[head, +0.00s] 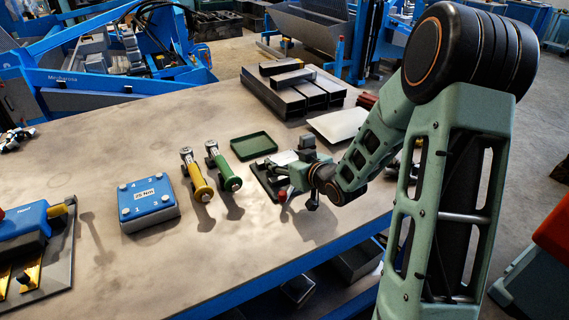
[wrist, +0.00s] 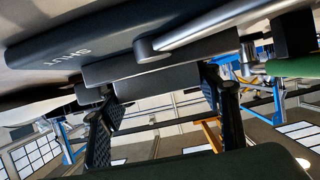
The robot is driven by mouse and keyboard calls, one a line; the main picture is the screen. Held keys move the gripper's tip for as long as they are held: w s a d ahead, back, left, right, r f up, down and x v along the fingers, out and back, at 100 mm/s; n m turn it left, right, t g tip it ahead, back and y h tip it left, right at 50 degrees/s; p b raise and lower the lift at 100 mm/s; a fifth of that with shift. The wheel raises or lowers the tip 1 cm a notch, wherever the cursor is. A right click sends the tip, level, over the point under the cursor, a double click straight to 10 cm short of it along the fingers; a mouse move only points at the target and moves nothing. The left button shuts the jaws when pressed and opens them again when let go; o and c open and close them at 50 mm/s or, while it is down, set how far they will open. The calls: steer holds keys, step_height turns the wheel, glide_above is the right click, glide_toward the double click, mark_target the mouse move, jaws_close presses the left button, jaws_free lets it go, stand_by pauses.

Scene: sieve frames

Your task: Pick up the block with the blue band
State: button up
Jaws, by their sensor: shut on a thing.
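My gripper (head: 284,170) is low over the right part of the workbench, at a dark clamp-like fixture (head: 264,180). In the wrist view its two black fingers stand on either side of a dark grey block (wrist: 158,82), and they are shut on it. The block lies right against a dark plate marked SHUT (wrist: 75,48) with a grey lever rod across it. No blue band shows on the block; much of it is hidden by the fingers and fixture.
The workbench (head: 140,85) also holds a blue-topped box (head: 149,203), a yellow-handled tool (head: 200,185), a green-handled tool (head: 225,172), an empty green tray (head: 253,146) and dark metal bars (head: 305,92). A red knob (head: 281,196) is close to my gripper. The bench's middle is mostly clear.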

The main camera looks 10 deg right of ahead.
steer(key=shift+c, duration=0.8)
steer(key=shift+r, duration=0.1)
